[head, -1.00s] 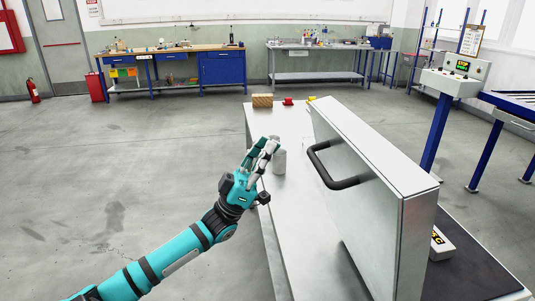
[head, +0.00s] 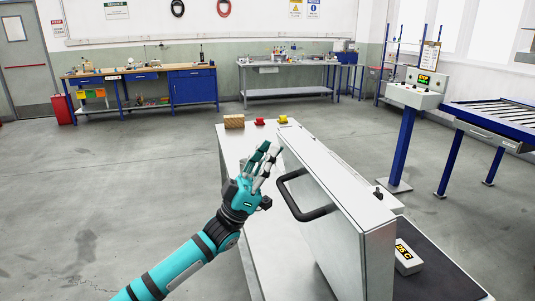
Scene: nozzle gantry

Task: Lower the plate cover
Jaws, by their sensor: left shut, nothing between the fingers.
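The plate cover (head: 340,235) is a silvery metal lid standing raised, close to upright, on the bench at the right of the head view. Its black bar handle (head: 287,193) faces left, towards my left gripper. My left gripper (head: 267,154), on a teal arm, is shut and empty. In the picture it sits just left of the handle's upper end, and a gap shows between them. The plate under the cover is not clearly visible. My right gripper is not in view.
The bench (head: 229,150) bears a wooden block (head: 234,121), a red item (head: 259,121) and a yellow item (head: 283,119) at its far end. A grey box with a display (head: 406,257) lies on the dark mat (head: 430,280). A control post (head: 404,150) stands right.

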